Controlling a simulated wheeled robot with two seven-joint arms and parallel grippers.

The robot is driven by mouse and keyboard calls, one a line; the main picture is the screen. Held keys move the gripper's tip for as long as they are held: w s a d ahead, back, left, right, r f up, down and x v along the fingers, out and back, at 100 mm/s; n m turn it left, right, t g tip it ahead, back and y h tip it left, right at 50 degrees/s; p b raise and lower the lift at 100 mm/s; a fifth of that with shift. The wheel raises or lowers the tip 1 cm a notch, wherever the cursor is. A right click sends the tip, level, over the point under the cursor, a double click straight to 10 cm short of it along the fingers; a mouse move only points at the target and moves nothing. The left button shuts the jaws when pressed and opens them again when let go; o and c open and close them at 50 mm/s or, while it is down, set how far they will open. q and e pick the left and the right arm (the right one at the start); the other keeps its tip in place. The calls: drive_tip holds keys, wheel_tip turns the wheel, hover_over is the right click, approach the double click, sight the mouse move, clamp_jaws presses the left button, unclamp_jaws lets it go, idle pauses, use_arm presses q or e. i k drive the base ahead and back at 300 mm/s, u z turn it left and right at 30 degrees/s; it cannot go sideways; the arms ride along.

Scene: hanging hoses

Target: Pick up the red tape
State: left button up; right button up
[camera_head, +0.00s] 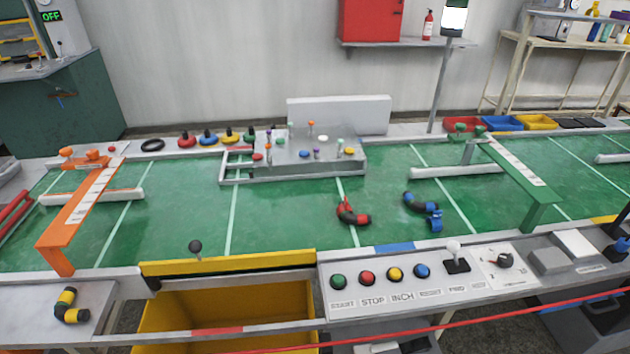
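No roll that I can name for sure as the red tape stands out. Neither of my grippers shows in the head view, and nothing touches these things.
A curved hose with blue bands (422,206) lies right of the red-banded one. An orange gate (77,217) and a green gate (522,172) stand on the table (290,215). A yellow bin (228,308) and button panel (400,300) are in front.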

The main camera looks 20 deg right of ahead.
sight(344, 207)
drive_tip(key=u, duration=2.3)
drive_tip(key=k, duration=0.85)
drive_tip(key=z, duration=1.65)
